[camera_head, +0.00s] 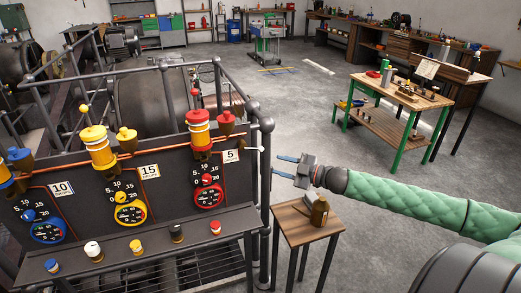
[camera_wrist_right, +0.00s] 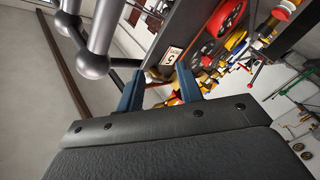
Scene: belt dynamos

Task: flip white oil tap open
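A small white piece (camera_head: 261,149) sticks out at the right edge of the dark control panel (camera_head: 160,186) in the head view. It may be the white oil tap; it is too small to tell its position. My right gripper (camera_head: 275,164) is open and empty, just right of the panel and slightly below that white piece, apart from it. In the right wrist view its two blue fingers (camera_wrist_right: 160,88) are spread with nothing between them. I cannot make out the white tap in the wrist view. My left gripper is not in view.
Grey railing pipes (camera_head: 265,125) stand close to my right gripper and also fill the wrist view's upper left (camera_wrist_right: 95,45). Coloured knobs, including a white one (camera_head: 93,250), line the panel ledge.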

